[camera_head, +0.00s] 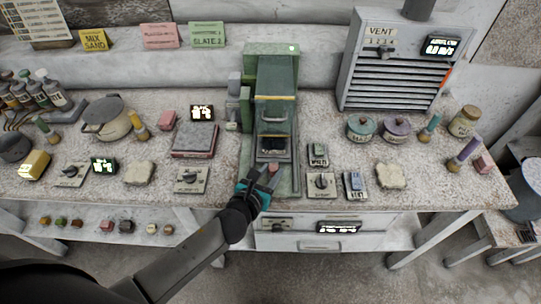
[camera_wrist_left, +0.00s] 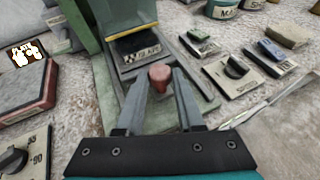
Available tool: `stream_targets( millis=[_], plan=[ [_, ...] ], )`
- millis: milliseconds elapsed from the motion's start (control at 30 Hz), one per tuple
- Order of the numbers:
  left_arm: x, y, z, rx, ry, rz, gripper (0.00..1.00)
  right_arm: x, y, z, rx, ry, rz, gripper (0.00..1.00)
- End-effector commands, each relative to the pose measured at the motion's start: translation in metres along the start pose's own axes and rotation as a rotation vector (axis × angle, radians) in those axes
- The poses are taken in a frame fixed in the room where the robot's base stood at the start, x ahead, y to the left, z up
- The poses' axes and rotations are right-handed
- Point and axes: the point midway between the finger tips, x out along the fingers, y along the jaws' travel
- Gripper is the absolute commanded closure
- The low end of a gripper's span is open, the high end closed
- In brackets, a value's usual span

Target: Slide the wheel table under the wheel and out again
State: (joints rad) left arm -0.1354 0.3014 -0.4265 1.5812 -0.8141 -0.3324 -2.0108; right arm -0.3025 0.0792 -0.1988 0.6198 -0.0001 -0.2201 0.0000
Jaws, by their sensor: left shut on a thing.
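A green grinding machine (camera_head: 271,72) stands at the middle of the bench. Its grey table slab (camera_head: 262,172) lies low at the machine's front, and a dark block with a printed label (camera_wrist_left: 138,45) sits on it under the machine's hood. A reddish knob (camera_wrist_left: 160,77) stands at the front of the slab. My left gripper (camera_head: 271,180) reaches in from the lower left and is shut on the knob, with a finger on each side of it in the left wrist view. The wheel itself is hidden inside the housing. My right gripper is not in view.
Switch and dial plates (camera_head: 321,185) stand close on the right of the machine, and another dial plate (camera_head: 192,180) on the left. A grey-red flat box (camera_head: 195,140) lies further left. A vent unit (camera_head: 395,60) and lidded pots (camera_head: 361,127) stand at the right.

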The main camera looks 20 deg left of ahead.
Motion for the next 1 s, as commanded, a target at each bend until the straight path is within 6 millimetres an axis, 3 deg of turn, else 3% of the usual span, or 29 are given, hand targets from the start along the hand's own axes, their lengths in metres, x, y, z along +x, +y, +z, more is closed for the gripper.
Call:
stream_targets(
  millis=[200,400,933,967,1000],
  plan=[
    [-0.038,-0.017,-0.017,-0.003,0.002,0.0,1.0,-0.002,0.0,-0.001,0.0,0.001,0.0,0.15],
    [-0.058,-0.026,-0.024,-0.002,0.0,0.001,1.0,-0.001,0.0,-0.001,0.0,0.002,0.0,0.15],
    [-0.067,-0.031,-0.029,-0.002,0.002,-0.002,1.0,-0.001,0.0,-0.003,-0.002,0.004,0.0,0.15],
    [-0.067,-0.031,-0.029,-0.002,0.002,-0.002,0.61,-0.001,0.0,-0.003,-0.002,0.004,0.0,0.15],
    [-0.067,-0.031,-0.029,-0.002,0.003,-0.003,0.57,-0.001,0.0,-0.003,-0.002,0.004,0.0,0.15]
  ],
)
